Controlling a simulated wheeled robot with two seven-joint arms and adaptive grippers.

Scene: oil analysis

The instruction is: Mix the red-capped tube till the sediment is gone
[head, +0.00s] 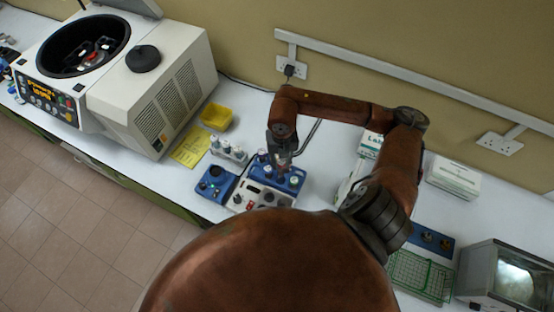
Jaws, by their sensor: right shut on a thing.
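My right gripper (283,161) points down over a blue rack (297,187) and is shut on a small reddish thing, which looks like the red-capped tube. The fingers hide most of it, so I cannot make out its sediment or tell whether its lower end is clear of the rack. Several pale-capped vials stand in the blue rack. A blue device with a dark round top (214,182) stands just left of it, beside a light grey unit with dark knobs (252,197). My left gripper is not in view.
A small rack of white-capped bottles (228,150) stands behind the blue device. A yellow tray (216,116) and yellow sheet (190,146) lie near the big open centrifuge (160,90). White boxes (453,178), a green wire rack (418,274) and a lit cabinet (513,280) are at right.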

